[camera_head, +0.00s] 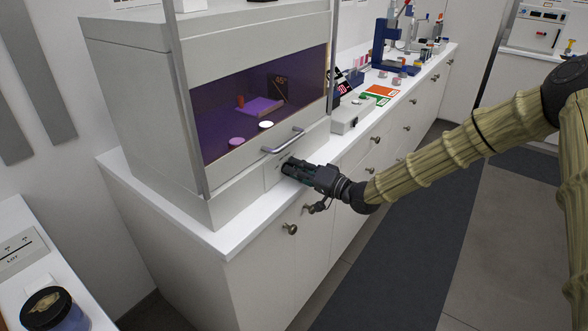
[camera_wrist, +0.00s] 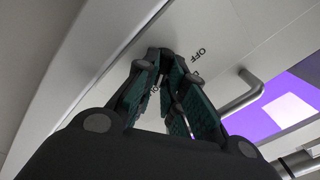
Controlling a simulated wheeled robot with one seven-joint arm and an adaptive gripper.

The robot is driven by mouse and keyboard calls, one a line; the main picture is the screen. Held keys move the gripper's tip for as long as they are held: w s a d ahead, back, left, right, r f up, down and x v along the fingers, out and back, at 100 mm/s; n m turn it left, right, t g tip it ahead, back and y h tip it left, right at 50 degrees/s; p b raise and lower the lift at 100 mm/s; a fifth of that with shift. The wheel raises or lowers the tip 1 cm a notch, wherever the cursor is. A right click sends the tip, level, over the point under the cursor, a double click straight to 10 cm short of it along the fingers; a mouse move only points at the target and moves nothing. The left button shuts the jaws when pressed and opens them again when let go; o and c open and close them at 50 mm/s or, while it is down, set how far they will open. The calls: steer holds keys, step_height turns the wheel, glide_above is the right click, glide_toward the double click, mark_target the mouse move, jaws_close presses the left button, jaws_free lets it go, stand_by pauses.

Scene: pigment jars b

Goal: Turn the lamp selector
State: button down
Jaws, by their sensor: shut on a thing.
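The lamp cabinet (camera_head: 130,75) stands on the counter with its window lit purple inside. My gripper (camera_head: 286,166) is at the right end of the cabinet's lower front panel, below the bar handle (camera_head: 283,142). In the wrist view my gripper (camera_wrist: 168,62) is shut on the lamp selector, a dark knob (camera_wrist: 167,53) on the pale panel. The fingers hide most of the knob. The printed word OFF (camera_wrist: 198,54) shows beside it, and other lettering is partly covered by the fingers. Which mark the knob points at cannot be told.
A grey box (camera_head: 350,114) and coloured cards (camera_head: 381,91) are on the counter to the right. Drawer knobs (camera_head: 291,229) stick out below the counter. The floor in front is clear.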

steer(key=shift+w+d+r, duration=0.1)
steer(key=shift+w+d, duration=0.05)
steer(key=shift+w, duration=0.05)
steer(key=c, duration=1.5)
jaws_free()
steer(key=shift+d, duration=0.1)
steer(key=shift+s, duration=0.1)
steer(key=shift+a, duration=0.2)
steer(key=shift+s+d, duration=0.1)
steer(key=v, duration=1.1)
steer(key=shift+s+d, duration=0.15)
steer(key=shift+d, duration=0.2)
